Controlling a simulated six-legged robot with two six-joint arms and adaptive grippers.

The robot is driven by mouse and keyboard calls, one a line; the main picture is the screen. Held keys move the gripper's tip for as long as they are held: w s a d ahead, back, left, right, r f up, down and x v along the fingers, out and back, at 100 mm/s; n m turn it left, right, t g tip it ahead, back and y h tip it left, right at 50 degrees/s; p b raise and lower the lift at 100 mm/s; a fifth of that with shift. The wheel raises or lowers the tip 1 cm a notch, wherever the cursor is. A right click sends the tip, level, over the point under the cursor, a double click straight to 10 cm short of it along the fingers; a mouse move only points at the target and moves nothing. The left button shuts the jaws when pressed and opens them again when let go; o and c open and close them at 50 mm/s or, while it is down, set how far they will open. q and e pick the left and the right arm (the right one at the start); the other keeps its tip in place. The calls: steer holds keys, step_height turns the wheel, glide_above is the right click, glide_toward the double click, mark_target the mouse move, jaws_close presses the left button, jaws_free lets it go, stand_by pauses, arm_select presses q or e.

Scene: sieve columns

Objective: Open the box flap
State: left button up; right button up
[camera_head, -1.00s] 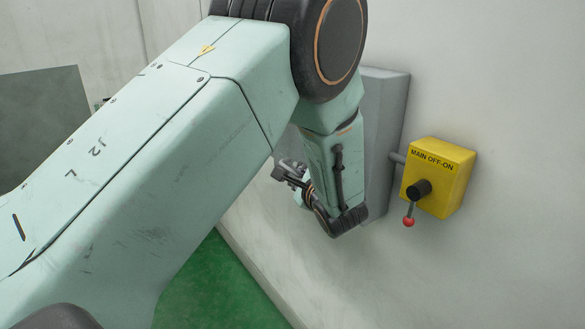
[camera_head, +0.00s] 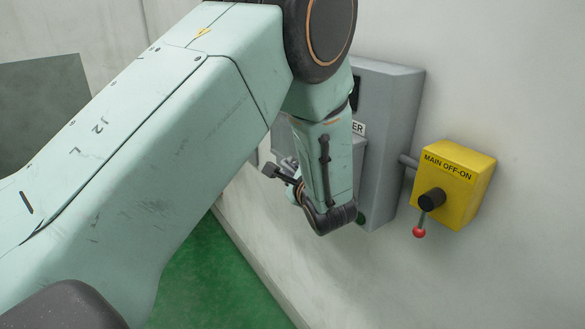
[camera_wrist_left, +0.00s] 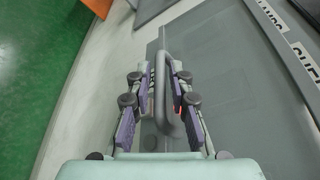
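A grey wall box (camera_head: 398,125) stands behind my left arm in the head view, with part of a label ending in "ER" showing. My arm hides much of its front. My left gripper (camera_head: 277,170) is at the left side of the box, partly hidden by its own wrist. In the left wrist view, the gripper (camera_wrist_left: 164,78) has its fingers apart, one on each side of a grey bar handle (camera_wrist_left: 162,100). The handle is on a flat grey panel (camera_wrist_left: 225,75), seemingly the flap. Firm finger contact with the handle cannot be made out. My right gripper is out of view.
A yellow "MAIN OFF-ON" switch box (camera_head: 453,185) with a red-knobbed lever (camera_head: 419,231) sticks out of the wall right of the grey box. The pale wall (camera_head: 300,265) meets a green floor (camera_head: 205,285). A dark grey panel (camera_head: 40,110) stands at far left.

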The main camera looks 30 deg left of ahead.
arm_select(q)
steer(key=shift+w+f, duration=0.1)
steer(key=shift+w, duration=0.1)
steer(key=shift+c, duration=0.4)
steer(key=shift+s, duration=0.2)
jaws_close()
steer(key=shift+w, duration=0.1)
